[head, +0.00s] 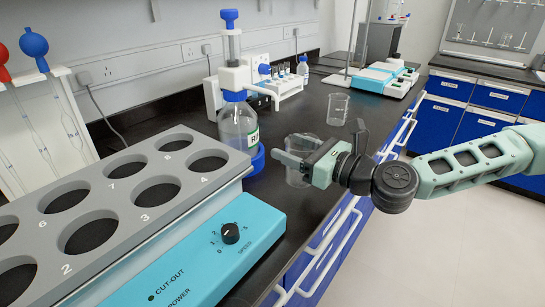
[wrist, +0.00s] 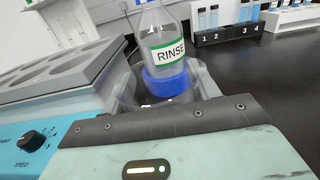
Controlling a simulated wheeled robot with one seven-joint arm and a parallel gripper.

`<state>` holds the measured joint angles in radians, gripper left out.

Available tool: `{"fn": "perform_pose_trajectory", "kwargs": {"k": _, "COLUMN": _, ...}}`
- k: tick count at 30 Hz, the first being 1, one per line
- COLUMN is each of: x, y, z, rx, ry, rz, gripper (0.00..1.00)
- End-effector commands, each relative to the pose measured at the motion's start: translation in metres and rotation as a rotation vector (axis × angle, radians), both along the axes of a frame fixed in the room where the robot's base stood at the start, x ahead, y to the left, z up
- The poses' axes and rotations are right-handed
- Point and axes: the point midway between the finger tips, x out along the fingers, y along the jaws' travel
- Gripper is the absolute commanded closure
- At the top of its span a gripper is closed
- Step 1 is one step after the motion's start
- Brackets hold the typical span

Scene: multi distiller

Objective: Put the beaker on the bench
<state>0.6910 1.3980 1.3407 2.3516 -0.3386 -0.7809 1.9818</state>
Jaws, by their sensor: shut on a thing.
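My gripper (head: 290,153) is shut on a clear glass beaker (head: 297,177) over the front part of the black bench (head: 304,118). I cannot tell whether the beaker's base touches the bench. A second clear beaker (head: 338,109) stands upright on the bench farther back.
A rinse bottle (head: 238,128) with a blue base stands close behind the held beaker. A grey block with round holes (head: 125,187) on a turquoise device fills the near left. A vial rack (head: 287,88) and a stirrer plate (head: 378,80) stand farther back. White rails (head: 335,232) run along the bench front.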

Motion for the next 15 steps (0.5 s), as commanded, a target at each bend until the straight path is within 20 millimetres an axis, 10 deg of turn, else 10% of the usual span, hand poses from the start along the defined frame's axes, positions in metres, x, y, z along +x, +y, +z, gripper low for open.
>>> {"fn": "perform_pose_trajectory", "kwargs": {"k": 15, "x": 0.036, "y": 0.046, "z": -0.019, "rx": -0.001, "ry": 0.002, "rz": 0.0, "gripper": 0.64}}
